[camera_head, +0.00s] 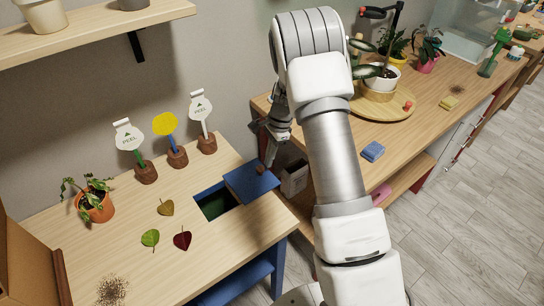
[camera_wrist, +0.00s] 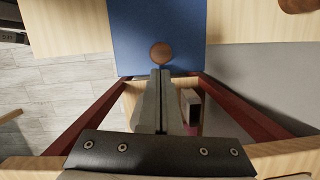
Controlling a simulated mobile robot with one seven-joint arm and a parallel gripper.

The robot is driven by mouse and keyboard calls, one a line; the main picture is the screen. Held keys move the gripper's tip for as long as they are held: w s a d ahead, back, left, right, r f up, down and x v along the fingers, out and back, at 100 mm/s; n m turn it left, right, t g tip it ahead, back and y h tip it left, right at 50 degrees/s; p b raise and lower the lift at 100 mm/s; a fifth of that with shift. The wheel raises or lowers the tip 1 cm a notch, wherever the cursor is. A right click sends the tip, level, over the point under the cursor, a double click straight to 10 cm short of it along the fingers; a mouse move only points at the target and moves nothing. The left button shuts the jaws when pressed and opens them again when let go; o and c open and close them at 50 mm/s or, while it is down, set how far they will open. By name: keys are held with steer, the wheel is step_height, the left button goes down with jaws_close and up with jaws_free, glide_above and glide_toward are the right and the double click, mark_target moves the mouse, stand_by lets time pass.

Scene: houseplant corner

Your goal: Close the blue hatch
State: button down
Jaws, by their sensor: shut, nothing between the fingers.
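The blue hatch (camera_head: 250,184) is a flat sliding panel on the wooden table top. It sits to the right of a dark opening (camera_head: 214,203), which is largely uncovered. In the wrist view the hatch (camera_wrist: 150,25) fills the top middle, with a round brown knob (camera_wrist: 161,53) near its edge. My gripper (camera_head: 264,163) is over the far right part of the hatch. In the wrist view my gripper (camera_wrist: 162,75) is shut and empty, its fingertips right beside the knob. I cannot tell whether they touch it.
Several leaves (camera_head: 166,207) lie left of the opening. Three label stakes in brown bases (camera_head: 177,157) and a potted plant (camera_head: 96,206) stand behind. A second bench (camera_head: 430,115) with plants, a round wooden tray (camera_head: 385,107) and a blue sponge-like block (camera_head: 372,151) is at right.

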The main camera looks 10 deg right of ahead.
steer(key=p, duration=0.1)
glide_above(234, 190)
stand_by(0.3)
steer(key=p+v, duration=0.2)
steer(key=v, duration=1.6)
steer(key=s+d+r+n+t, duration=0.35)
steer(key=s+r+n, duration=0.35)
steer(key=s+r, duration=0.5)
steer(key=s+d+r+n+t+h, duration=0.1)
steer(key=s+d+n, duration=0.1)
steer(key=s+n, duration=0.2)
steer(key=s+d+r+n+t+h, duration=0.1)
steer(key=s+n, duration=0.3)
steer(key=s, duration=0.5)
steer(key=shift+s+d+r+t+h, duration=0.2)
steer(key=shift+d+r+t+h, duration=0.15)
steer(key=shift+d+r, duration=0.25)
